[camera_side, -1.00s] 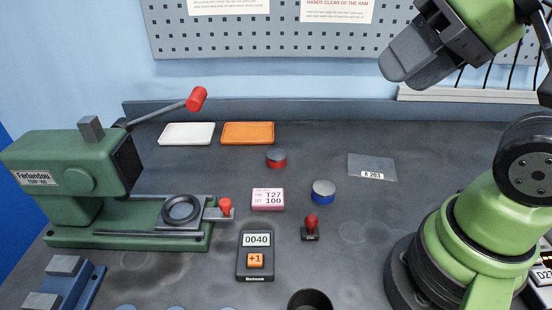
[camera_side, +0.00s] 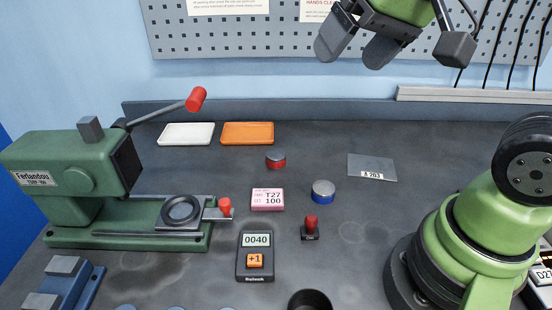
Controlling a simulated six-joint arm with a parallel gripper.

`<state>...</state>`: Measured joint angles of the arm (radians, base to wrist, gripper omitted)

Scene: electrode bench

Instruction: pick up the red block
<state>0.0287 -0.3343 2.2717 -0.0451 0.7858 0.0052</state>
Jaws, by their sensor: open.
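I see no plain red block. The nearest match is a small round red puck with a dark grey top (camera_side: 276,160), lying flat on the bench behind the pink card. My gripper (camera_side: 350,54) is open and empty, high above the bench in front of the pegboard. It is up and to the right of the red puck, well apart from it. Both fingers show, with a gap between them.
White (camera_side: 186,134) and orange (camera_side: 247,133) trays lie behind. A green press (camera_side: 70,180) is left. A grey pouch (camera_side: 372,167) lies right.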

